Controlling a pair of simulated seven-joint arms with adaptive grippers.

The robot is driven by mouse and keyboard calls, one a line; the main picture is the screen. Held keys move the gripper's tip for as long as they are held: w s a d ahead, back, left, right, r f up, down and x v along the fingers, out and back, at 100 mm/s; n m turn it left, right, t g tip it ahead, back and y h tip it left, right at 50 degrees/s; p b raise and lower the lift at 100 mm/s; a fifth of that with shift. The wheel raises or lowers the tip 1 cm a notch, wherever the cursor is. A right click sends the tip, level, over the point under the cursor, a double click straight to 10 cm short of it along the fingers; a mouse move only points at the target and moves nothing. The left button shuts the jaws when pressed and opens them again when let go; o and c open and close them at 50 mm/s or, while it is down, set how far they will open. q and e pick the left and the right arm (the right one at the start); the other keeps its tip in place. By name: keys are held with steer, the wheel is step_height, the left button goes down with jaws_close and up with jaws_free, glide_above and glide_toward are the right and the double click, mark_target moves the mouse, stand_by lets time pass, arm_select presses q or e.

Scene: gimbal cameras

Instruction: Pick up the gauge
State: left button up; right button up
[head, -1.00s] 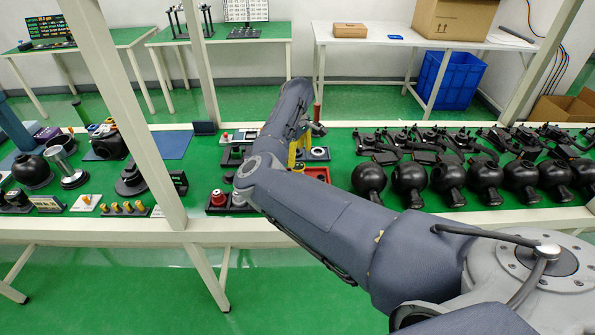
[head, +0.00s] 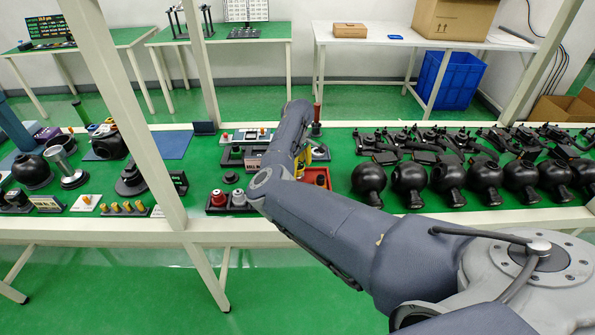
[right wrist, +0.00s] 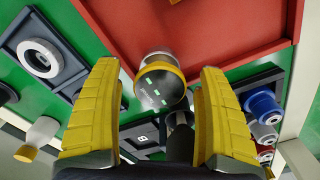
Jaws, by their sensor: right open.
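The gauge (right wrist: 160,84) shows in the right wrist view as a round body with a yellow ring and a dark face with green marks. It is at the red tray (right wrist: 235,28), between the fingers of my right gripper (right wrist: 160,72). The fingers are open, with a visible gap on each side of the gauge. In the head view my right gripper (head: 303,160) is partly hidden by my arm, by the red tray (head: 319,178). I cannot make out the gauge there. My left gripper is not in view.
Several black round housings (head: 409,178) stand right of the tray. A dark holder with red and grey knobs (head: 219,198) is to its left. A frame post (head: 146,120) crosses the left side. Bare green bench top shows between the tray and the housings.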

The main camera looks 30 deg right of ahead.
steer(key=shift+c, duration=0.5)
steer(key=c, duration=1.4)
steer(key=shift+r, duration=0.1)
